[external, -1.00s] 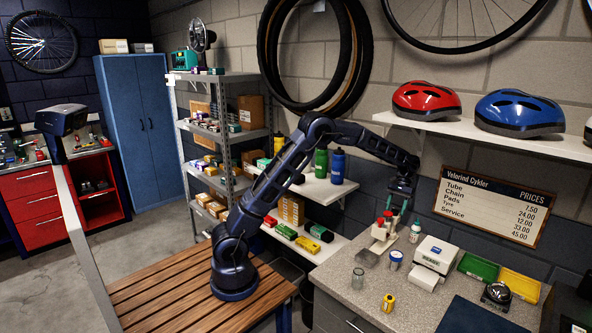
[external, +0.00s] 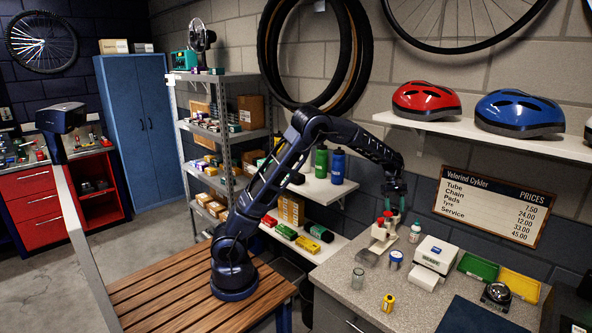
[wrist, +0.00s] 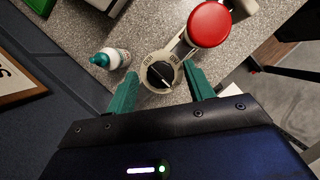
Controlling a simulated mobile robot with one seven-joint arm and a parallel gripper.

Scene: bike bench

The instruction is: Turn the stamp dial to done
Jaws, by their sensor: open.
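The stamp dial (wrist: 160,75) shows in the wrist view as a pale round plate with a black knob at its centre. A white pointer line on the knob points to the lower right of that picture. Small labels sit around the plate's rim, but I cannot read them surely. My gripper (wrist: 160,70) is open, with one green finger on each side of the dial. The fingers look apart from the knob; their height above it is unclear. In the external view my gripper (external: 396,190) is above the pale stand (external: 379,245) with red tops; the dial is not clear there.
A red round top (wrist: 208,24) stands close beside the dial. A small white bottle with a teal cap (wrist: 107,59) is on its other side.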

